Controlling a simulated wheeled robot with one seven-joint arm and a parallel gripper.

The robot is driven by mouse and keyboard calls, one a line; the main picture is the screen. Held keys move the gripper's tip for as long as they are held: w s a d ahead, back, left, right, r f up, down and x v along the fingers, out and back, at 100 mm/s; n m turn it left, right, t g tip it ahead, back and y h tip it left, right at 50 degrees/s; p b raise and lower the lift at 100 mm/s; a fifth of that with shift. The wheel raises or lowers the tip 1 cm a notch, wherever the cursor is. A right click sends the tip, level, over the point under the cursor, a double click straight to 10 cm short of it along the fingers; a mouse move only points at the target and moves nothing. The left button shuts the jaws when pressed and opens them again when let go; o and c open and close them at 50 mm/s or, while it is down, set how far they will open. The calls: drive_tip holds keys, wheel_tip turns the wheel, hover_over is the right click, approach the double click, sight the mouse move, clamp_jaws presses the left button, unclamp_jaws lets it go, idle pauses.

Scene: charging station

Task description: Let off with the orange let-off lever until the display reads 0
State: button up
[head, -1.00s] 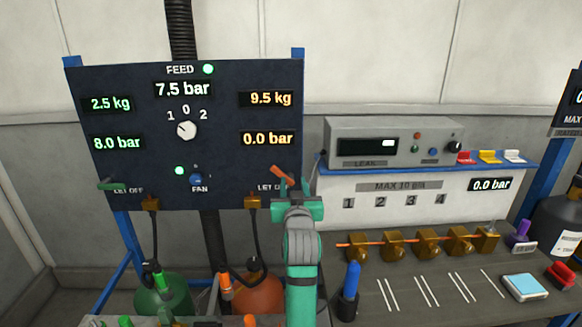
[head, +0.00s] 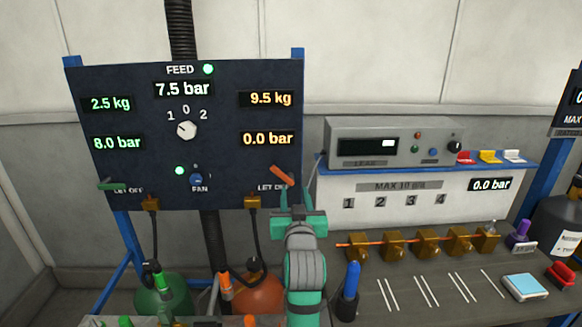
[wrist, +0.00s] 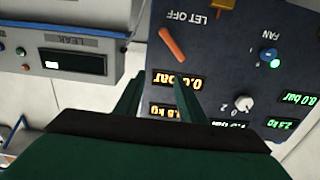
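The orange let-off lever (head: 282,175) sits at the lower right of the dark panel (head: 235,165), tilted with its upper end to the left. It also shows in the wrist view (wrist: 172,45). The orange pressure display (head: 268,139) above it reads 0.0 bar. My green gripper (head: 294,207) is just below the lever in the head view. In the wrist view its two fingers (wrist: 155,95) stand apart with nothing between them, and the lever is beyond them, apparently clear of them. The lower part of the lever is close to the fingertips in the head view.
A green lever (head: 111,186) is at the panel's left, and a fan knob (head: 196,179) is between. A grey leak tester (head: 385,143) stands to the right. Brass blocks (head: 392,246) and a blue-capped bottle (head: 349,292) are on the bench. Hoses hang below the panel.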

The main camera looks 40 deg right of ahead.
drive_tip(key=shift+v, duration=2.6)
